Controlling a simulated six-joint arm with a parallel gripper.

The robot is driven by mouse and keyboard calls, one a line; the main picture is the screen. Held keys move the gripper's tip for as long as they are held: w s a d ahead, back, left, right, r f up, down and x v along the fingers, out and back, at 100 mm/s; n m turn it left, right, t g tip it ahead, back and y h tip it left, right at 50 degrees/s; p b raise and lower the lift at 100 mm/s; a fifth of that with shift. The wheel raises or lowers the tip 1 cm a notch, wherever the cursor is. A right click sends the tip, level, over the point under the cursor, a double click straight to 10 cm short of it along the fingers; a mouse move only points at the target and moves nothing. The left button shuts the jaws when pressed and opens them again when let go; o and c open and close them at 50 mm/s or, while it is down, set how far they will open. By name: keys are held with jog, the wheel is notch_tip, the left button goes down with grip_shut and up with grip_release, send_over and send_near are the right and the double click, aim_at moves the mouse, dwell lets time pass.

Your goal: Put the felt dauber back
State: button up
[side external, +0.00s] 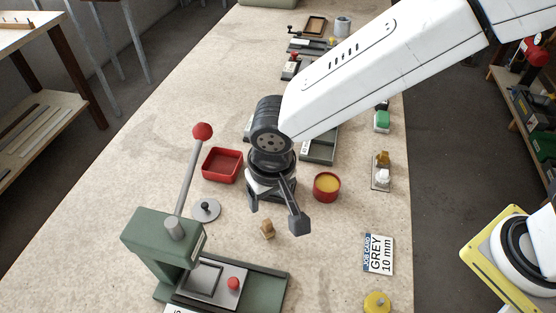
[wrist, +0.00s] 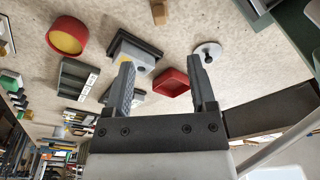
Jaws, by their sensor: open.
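A small tan block (side external: 267,229), which may be the felt dauber, stands on the bench below my gripper. It also shows at the top of the wrist view (wrist: 158,12). My gripper (side external: 276,212) is open and empty above the bench, its two fingers apart in the wrist view (wrist: 162,62). A red round tin with yellow contents (side external: 327,186) stands to the right of my gripper and shows in the wrist view (wrist: 68,37). A small plate (side external: 381,186) at the right bears a tan piece (side external: 383,158) and a white piece (side external: 382,176); I cannot tell what they are.
A green press (side external: 160,245) with a red-knobbed lever stands at the front left. A red tray (side external: 222,165) and a grey knobbed disc (side external: 206,210) lie left of my gripper. A job card (side external: 379,255) lies at the right. Some bench between card and press is clear.

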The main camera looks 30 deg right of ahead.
jog(key=shift+r, duration=0.35)
jog(key=shift+d, duration=0.1)
dwell(0.3)
jog(key=w+d, duration=0.2)
jog(key=d, duration=1.4)
jog(key=s+d+t, duration=0.1)
jog(key=s+d, duration=0.5)
jog(key=d, duration=0.8)
jog(key=shift+s+f, duration=0.15)
jog(key=shift+s, duration=0.05)
